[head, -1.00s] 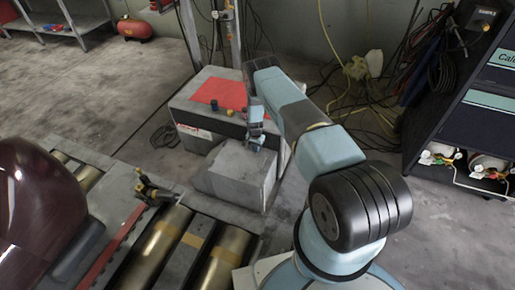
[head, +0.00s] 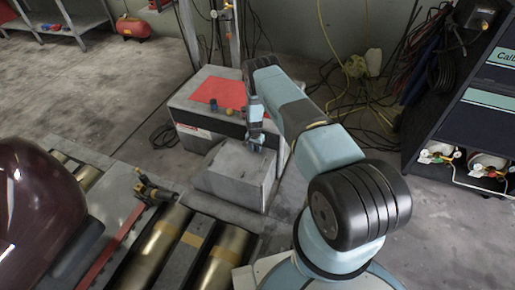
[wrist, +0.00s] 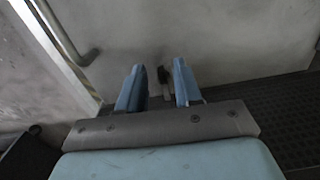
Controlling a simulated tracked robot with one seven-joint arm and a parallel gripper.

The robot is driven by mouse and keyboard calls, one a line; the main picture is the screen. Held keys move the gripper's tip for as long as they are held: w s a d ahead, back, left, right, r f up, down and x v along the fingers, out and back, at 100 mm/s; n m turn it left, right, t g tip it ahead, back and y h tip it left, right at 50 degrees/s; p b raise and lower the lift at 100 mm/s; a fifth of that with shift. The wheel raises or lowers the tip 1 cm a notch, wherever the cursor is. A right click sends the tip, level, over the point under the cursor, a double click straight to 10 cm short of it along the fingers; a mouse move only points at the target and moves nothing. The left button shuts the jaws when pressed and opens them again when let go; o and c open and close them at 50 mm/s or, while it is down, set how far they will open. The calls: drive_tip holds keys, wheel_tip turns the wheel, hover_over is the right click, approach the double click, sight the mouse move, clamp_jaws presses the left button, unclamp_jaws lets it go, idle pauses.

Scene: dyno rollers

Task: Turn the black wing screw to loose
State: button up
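My gripper (head: 257,147) points down by the top of the grey block beside the red-topped cabinet. In the wrist view my gripper (wrist: 158,85) is open, its two blue fingers apart. A small dark piece, which looks like the black wing screw (wrist: 163,75), shows in the gap between the fingertips, nearer the right finger. A pale bit shows just below it. I cannot tell whether a finger touches it, or which way its wings point. In the head view the screw cannot be made out, and my gripper and arm cover that area.
The grey block (head: 225,178) stands in front of the cabinet with the red top (head: 217,92), which carries small knobs. Metal rollers (head: 165,240) and a dark red rounded body (head: 40,215) are at left. A dark cart (head: 470,120) stands right. The wrist view shows a pipe (wrist: 68,35) at left.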

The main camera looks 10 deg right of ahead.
drive_tip(key=shift+r, duration=0.1)
drive_tip(key=shift+w+r, duration=0.1)
drive_tip(key=shift+r, duration=0.25)
wheel_tip(320, 180, up, 13)
idle(0.4)
idle(0.3)
